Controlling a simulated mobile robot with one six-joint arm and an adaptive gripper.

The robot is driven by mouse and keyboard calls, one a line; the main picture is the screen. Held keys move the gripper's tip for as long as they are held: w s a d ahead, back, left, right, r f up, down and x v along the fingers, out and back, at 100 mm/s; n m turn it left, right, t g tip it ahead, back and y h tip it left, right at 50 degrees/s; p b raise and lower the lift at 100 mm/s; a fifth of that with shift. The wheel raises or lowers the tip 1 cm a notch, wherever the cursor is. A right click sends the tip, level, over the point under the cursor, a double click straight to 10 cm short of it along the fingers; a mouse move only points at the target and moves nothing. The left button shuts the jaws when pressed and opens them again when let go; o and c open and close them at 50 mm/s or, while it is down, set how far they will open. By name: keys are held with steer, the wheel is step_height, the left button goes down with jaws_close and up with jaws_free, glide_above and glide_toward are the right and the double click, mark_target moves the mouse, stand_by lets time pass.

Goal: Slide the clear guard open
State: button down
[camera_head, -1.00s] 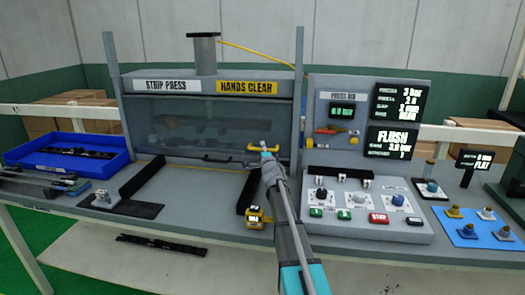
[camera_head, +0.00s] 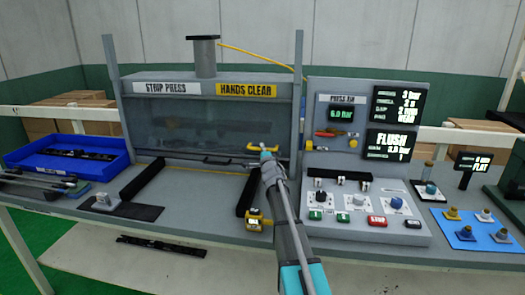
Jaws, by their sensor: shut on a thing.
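The clear guard (camera_head: 195,125) is a see-through panel across the front of the grey strip press. It is down over the opening. A yellow handle (camera_head: 262,149) sits low at the right of the guard. My gripper (camera_head: 265,154) is at this handle, reaching up from the front, and is shut on it. The fingers are small in this view and partly merge with the handle. The inside of the press is dim behind the guard.
A control panel (camera_head: 421,233) with knobs and buttons stands close to the right of my arm. A dark rail (camera_head: 246,194) and a small yellow device (camera_head: 258,219) are just left of the arm. A blue tray (camera_head: 118,158) is at the far left.

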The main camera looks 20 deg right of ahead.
steer(key=p, duration=1.7)
glide_toward(260, 105)
steer(key=x, duration=0.5)
steer(key=shift+w+r, duration=0.2)
steer(key=shift+r, duration=0.1)
steer(key=c, duration=0.6)
jaws_free()
steer(key=shift+f, duration=0.25)
